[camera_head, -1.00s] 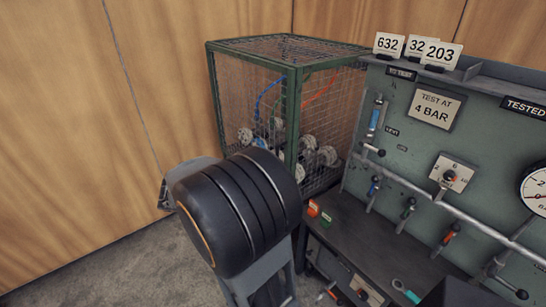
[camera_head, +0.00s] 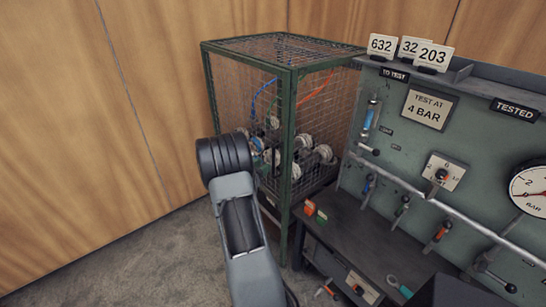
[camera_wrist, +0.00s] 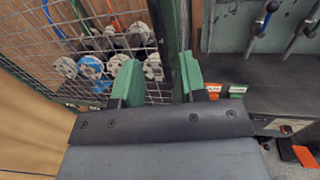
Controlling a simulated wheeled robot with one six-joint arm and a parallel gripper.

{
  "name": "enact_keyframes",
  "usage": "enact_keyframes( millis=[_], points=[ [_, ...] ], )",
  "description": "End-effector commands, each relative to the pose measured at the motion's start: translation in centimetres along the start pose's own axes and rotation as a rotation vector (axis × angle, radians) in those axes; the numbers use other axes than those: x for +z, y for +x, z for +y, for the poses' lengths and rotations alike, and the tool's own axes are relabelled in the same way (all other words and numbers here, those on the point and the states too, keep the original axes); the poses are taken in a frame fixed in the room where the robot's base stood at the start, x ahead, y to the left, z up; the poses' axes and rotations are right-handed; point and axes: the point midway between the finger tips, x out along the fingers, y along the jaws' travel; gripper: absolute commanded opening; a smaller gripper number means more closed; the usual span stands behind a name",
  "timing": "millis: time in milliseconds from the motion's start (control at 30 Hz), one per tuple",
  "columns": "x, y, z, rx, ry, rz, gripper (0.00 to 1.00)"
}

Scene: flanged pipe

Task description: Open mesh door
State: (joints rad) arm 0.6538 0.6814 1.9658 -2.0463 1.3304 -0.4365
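A green-framed mesh cage (camera_head: 291,85) stands at the back, left of the test panel. The mesh face on its left front side, which I take for the door (camera_head: 232,92), looks flush with the frame. It also shows in the wrist view (camera_wrist: 72,30). Grey flanged pipes (camera_head: 306,158) lie inside behind the mesh. My gripper (camera_wrist: 157,70) is open and empty, with its green fingers apart, close in front of the mesh. The right finger is by the green corner post (camera_wrist: 177,45). In the head view my arm hides the gripper. I cannot see a handle or latch.
The grey test panel (camera_head: 430,140) with levers and a gauge (camera_head: 528,189) stands to the right, above a dark bench (camera_head: 350,225) with orange and green tags (camera_head: 310,208). A wooden wall (camera_head: 60,120) is left. Grey floor (camera_head: 120,265) is free at lower left.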

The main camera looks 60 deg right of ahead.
Motion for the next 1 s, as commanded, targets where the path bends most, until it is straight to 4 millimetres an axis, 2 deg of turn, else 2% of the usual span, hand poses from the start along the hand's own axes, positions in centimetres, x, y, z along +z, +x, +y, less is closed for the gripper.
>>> enact_keyframes(
  millis=[33, 200, 400, 600, 900, 1000],
  points=[
    [0.1, 1.1, -0.1, -0.005, 0.000, 0.001, 0.39],
    [0.1, 3.9, -0.1, -0.003, 0.000, 0.001, 0.39],
    [0.1, 6.2, 0.0, -0.001, 0.000, 0.001, 0.39],
    [0.0, 7.2, 0.0, -0.001, 0.001, 0.001, 0.39],
    [0.0, 7.3, 0.0, 0.000, 0.001, 0.001, 0.39],
    [0.0, 7.3, 0.0, 0.000, 0.001, 0.001, 0.30]
  ],
)
